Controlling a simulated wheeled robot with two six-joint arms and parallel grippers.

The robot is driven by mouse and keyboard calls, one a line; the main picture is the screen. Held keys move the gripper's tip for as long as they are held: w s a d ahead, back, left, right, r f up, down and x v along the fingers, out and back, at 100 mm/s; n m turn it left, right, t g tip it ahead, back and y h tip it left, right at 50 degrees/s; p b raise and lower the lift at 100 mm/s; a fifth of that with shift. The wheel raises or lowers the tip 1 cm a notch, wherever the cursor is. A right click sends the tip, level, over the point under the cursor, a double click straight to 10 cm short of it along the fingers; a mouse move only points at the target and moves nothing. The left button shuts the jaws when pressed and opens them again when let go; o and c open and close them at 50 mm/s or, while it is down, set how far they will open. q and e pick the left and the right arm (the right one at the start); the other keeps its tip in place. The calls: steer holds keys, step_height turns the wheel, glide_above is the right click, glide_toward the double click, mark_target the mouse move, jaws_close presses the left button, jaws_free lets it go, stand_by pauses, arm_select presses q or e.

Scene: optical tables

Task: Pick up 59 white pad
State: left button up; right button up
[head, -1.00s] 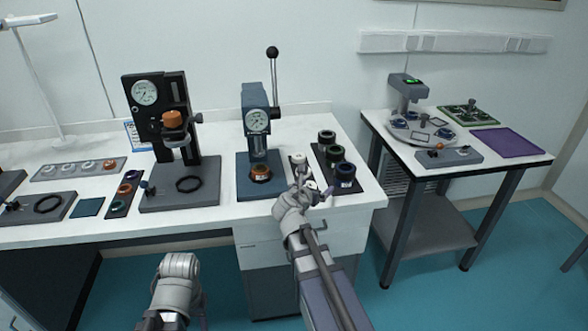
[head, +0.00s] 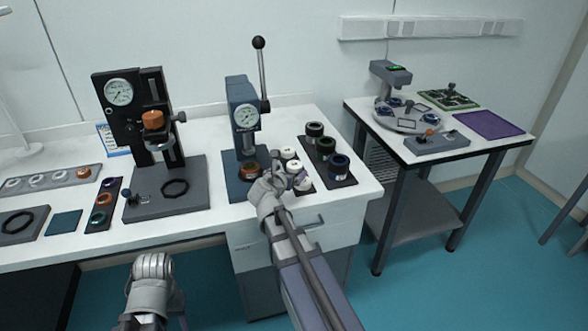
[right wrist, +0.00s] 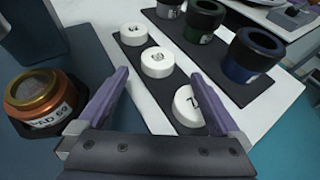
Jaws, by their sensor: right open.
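Three round white pads stand in a row on a dark strip in the right wrist view: a far pad (right wrist: 133,34), a middle pad (right wrist: 157,62) and a near pad (right wrist: 188,106). They bear printed numbers; I cannot surely read which is 59, and the near one starts with a 7. In the head view the middle pad (head: 292,166) shows just beyond my right gripper (head: 272,182). My right gripper is open and empty, its purple fingers (right wrist: 160,76) pointing toward the middle pad, with the near pad by the right finger.
A press (head: 243,120) with an orange-ringed holder (right wrist: 40,97), its label partly readable as PAD, stands left of the pads. A dark tray (head: 335,176) with several ringed cylinders lies to their right. White tabletop (head: 362,188) is bare at the right corner.

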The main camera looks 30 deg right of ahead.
mark_target(294, 165)
steer(key=shift+r+b+x, duration=0.1)
steer(key=shift+b+x, duration=0.3)
steer(key=shift+x, duration=0.95)
steer(key=shift+r+b+x, duration=0.15)
steer(key=shift+b+x, duration=0.2)
steer(key=shift+x, duration=0.95)
steer(key=shift+w+a, duration=0.1)
steer(key=shift+w, duration=0.05)
steer(key=shift+c, duration=0.5)
steer(key=c, duration=1.3)
